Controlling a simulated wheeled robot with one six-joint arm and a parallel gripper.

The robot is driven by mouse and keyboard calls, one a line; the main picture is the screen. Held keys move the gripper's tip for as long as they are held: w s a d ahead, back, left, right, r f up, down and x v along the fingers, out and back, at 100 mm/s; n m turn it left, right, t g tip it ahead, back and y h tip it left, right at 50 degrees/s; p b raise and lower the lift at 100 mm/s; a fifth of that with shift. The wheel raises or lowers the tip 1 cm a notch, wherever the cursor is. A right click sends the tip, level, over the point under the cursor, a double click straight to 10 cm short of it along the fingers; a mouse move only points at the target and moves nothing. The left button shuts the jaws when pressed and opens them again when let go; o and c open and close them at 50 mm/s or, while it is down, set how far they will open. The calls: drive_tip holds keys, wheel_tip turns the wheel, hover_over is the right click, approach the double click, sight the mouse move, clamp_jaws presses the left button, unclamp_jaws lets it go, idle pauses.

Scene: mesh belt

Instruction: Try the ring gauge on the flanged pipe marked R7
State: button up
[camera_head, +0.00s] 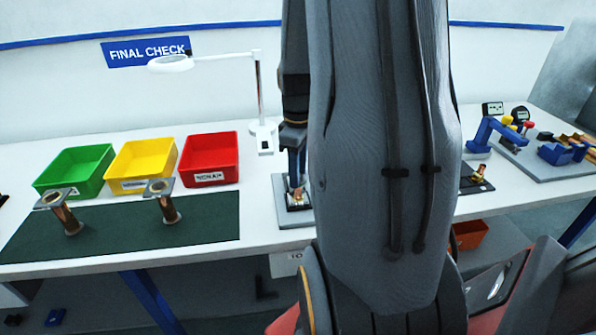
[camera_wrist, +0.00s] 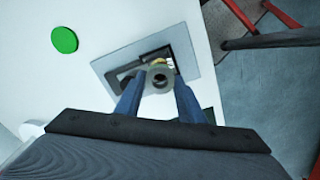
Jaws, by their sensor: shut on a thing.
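My gripper (camera_wrist: 160,92) is shut on a small grey round thing with a dark hole (camera_wrist: 160,78), which looks like the ring gauge. It is over a grey plate (camera_wrist: 182,45) with a black part on it. In the head view my gripper (camera_head: 296,185) is low over that plate (camera_head: 283,218), by a small brass-coloured thing. Two copper pipes with grey square flanges stand on the dark green mat: a left one (camera_head: 68,217) and a right one (camera_head: 168,208). I cannot read R7 on either.
Green (camera_head: 75,168), yellow (camera_head: 140,164) and red (camera_head: 208,158) bins stand behind the mat. A white lamp (camera_head: 260,95) stands behind the plate. A small copper piece (camera_head: 479,173) and blue fixtures (camera_head: 490,132) are at the right. My arm hides the table's middle.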

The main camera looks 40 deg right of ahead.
drive_tip(key=shift+f+b, duration=0.7)
drive_tip(key=shift+f, duration=1.1)
drive_tip(key=shift+r+p, duration=1.9)
idle(0.7)
wheel_tip(320, 180, up, 3)
drive_tip(key=shift+p, duration=1.25)
drive_tip(key=shift+r, duration=1.35)
